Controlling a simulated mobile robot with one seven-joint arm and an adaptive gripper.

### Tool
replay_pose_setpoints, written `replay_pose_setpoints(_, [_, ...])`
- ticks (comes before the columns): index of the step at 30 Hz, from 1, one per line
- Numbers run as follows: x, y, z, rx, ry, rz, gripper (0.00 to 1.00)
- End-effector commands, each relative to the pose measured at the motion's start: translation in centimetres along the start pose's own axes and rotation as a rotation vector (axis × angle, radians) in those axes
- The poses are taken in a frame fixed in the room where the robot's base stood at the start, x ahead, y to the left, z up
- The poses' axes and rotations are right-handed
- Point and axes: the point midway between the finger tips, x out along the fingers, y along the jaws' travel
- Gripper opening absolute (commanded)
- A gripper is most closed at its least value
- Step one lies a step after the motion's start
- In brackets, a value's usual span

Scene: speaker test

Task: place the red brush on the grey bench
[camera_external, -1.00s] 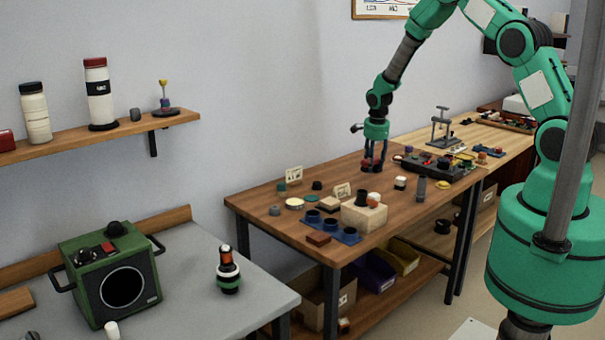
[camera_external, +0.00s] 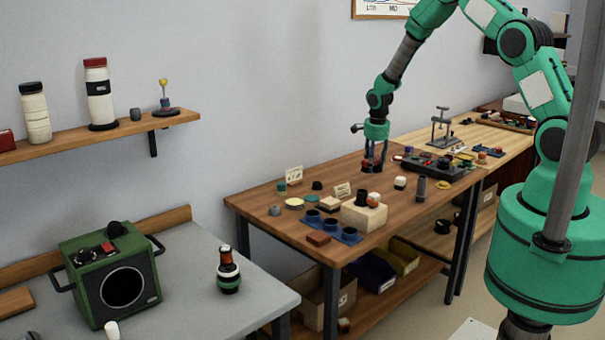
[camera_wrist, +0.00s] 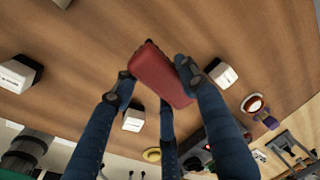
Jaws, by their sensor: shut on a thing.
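My gripper (camera_wrist: 160,88) is shut on the red brush (camera_wrist: 160,75), which shows in the wrist view as a dull red, rounded block between the dark blue fingers. No bristles can be made out. In the external view, my gripper (camera_external: 374,160) is over the back part of the wooden table, with the brush small and dark red (camera_external: 371,165) at its fingertips. Whether the brush touches the tabletop is hard to tell. The grey bench (camera_external: 190,300) stands at the lower left, well away from my gripper.
The wooden table (camera_external: 265,200) holds several small items, a pale block (camera_external: 363,216) and a blue holder (camera_external: 330,228). A wall shelf (camera_external: 100,135) hangs above the bench.

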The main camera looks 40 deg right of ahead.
Motion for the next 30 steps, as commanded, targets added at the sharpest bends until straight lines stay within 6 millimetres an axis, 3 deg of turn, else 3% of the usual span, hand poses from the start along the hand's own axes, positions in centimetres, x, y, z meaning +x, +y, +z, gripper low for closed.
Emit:
replay_pose_setpoints(11, [-0.5, 1.4, 1.9, -0.182, -0.026, -0.018, 0.16])
replay_pose_setpoints(30, [-2.1, 5.7, 7.5, -0.770, -0.110, -0.076, 0.15])
